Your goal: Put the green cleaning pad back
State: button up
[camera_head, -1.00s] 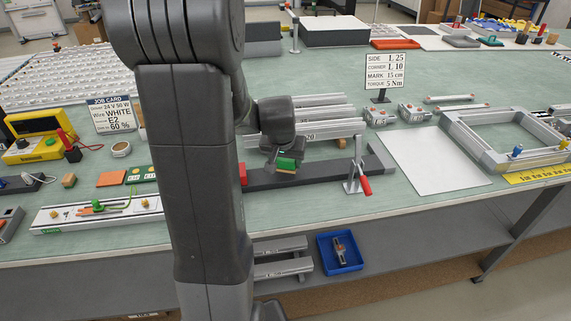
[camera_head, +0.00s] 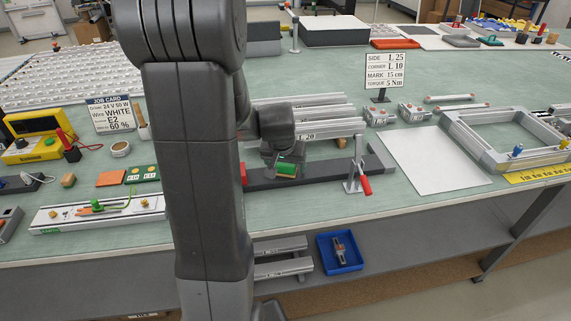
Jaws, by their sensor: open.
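The green cleaning pad (camera_head: 287,168) is a small green block with a tan lower side. It shows at the tips of my gripper (camera_head: 283,160), over the dark grey bar (camera_head: 325,174) in the middle of the bench. My gripper is open and points down at the pad. I cannot tell whether the pad touches the bar or the fingers. The fingertips are small and partly hidden by the pad and the wrist. My arm hides part of the bench to the left of the bar.
A red-handled clamp (camera_head: 359,177) stands at the bar's right part, close to my gripper. Aluminium profiles (camera_head: 315,115) lie behind it. A white sheet (camera_head: 432,160) and a metal frame (camera_head: 480,153) are to the right. A blue tray (camera_head: 347,263) sits on the lower shelf.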

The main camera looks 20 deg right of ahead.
jog(key=v, duration=1.2)
jog(key=shift+r, duration=0.15)
jog(key=shift+w+d, duration=0.1)
jog(key=x, duration=1.2)
jog(key=shift+f, duration=0.3)
jog(key=shift+r, duration=0.25)
